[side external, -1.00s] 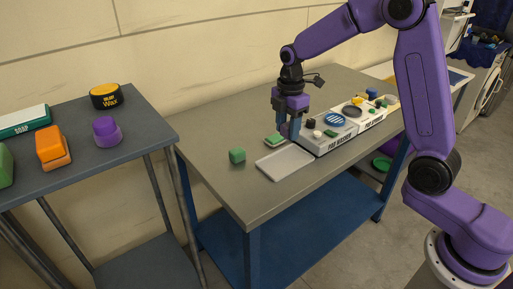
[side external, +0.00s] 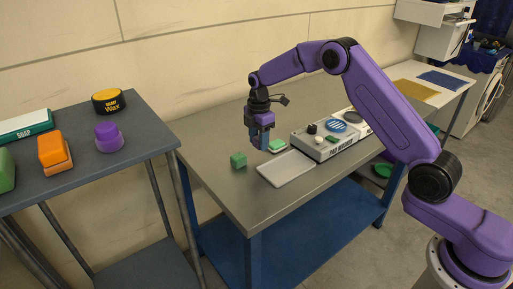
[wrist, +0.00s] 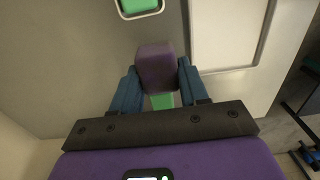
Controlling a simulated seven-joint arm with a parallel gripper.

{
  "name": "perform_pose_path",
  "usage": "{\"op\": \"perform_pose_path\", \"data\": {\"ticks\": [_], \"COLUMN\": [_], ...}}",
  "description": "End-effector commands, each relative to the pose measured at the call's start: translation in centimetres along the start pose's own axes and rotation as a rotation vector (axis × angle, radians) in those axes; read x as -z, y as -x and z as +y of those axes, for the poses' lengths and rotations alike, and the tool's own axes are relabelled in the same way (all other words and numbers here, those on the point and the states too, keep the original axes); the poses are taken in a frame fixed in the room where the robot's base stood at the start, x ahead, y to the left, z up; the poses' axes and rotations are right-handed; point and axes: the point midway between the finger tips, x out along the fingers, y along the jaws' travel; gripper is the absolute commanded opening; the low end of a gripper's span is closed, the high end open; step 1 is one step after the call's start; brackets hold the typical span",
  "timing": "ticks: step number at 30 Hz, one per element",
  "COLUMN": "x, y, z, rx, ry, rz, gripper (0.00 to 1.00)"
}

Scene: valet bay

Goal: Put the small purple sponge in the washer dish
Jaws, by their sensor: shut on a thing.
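My gripper (side external: 260,143) is above the grey workbench, between the green cube and the pad washer. In the wrist view my gripper (wrist: 158,85) is shut on the small purple sponge (wrist: 157,65), a block pinched between its blue fingers. In the side view I cannot tell the sponge from the fingers. The white pad washer (side external: 325,145) is to the right, with a blue-striped round dish (side external: 338,126) on its top. I cannot tell for certain whether this is the washer dish; nothing is seen lying in it.
A green cube (side external: 238,160) is on the bench to the left. A small white dish with a green pad (side external: 277,146) lies beside the gripper. An empty white tray (side external: 287,169) is in front. Wax, soap, orange and purple items stand on the separate left table (side external: 110,165).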

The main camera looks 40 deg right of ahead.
Motion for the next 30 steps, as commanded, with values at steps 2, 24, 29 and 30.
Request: {"op": "perform_pose_path", "data": {"ticks": [2,24,29,30], "x": [0.0,0.1,0.1,0.1], "y": [-0.5,-4.3,-4.5,-4.5], "z": [0.4,1.1,1.1,1.1], "rx": [0.0,0.001,0.0,0.0], "ry": [0.0,0.0,0.0,0.0], "rz": [0.0,0.0,0.0,0.0], "gripper": [0.15,0.15,0.6,0.69]}}
